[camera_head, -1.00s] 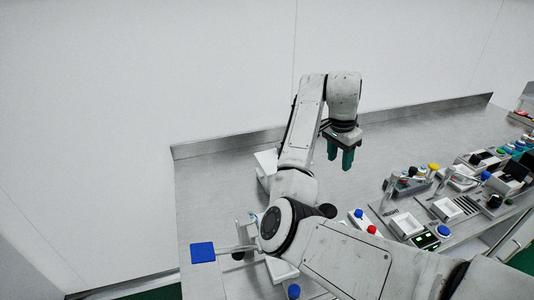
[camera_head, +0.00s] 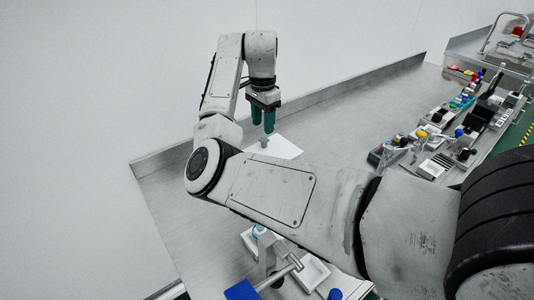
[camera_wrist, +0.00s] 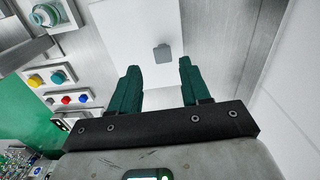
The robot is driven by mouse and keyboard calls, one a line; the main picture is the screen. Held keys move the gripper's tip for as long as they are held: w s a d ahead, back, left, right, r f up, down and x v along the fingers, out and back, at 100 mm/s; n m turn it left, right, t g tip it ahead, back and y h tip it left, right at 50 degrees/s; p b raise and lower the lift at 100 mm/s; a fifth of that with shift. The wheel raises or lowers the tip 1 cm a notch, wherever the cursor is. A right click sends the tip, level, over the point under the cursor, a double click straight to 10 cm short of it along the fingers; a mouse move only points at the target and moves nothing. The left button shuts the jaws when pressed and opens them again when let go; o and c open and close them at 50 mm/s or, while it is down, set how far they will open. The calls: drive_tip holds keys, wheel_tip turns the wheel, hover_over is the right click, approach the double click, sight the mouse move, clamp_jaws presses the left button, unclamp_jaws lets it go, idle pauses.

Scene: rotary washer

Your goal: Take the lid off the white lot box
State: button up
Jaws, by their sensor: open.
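The white lot box shows as a white flat top (camera_head: 286,148) on the steel bench in the head view, partly hidden behind my arm. The same white lid (camera_wrist: 125,35) fills the upper middle of the wrist view. A small grey square knob (camera_wrist: 162,53) stands on it, also seen in the head view (camera_head: 264,143). My gripper (camera_head: 263,126) points down above the lid. In the wrist view its green fingers (camera_wrist: 159,66) are apart, with the knob between and a little beyond the tips. Nothing is held. The box's sides are hidden.
A steel bench (camera_head: 350,115) has clear room to the right of the lid, with a raised back edge along the wall. Control panels with coloured buttons (camera_head: 440,150) stand farther right. Button panels (camera_wrist: 62,75) also lie left in the wrist view.

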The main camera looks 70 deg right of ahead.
sight(264, 139)
drive_tip(key=shift+d+f+p, duration=0.15)
drive_tip(key=shift+f+p, duration=0.25)
drive_tip(key=shift+f, duration=1.2)
drive_tip(key=shift+d+f+p, duration=0.15)
drive_tip(key=shift+f+p, duration=0.2)
drive_tip(key=shift+f, duration=1.25)
drive_tip(key=shift+c, duration=0.5)
clamp_jaws()
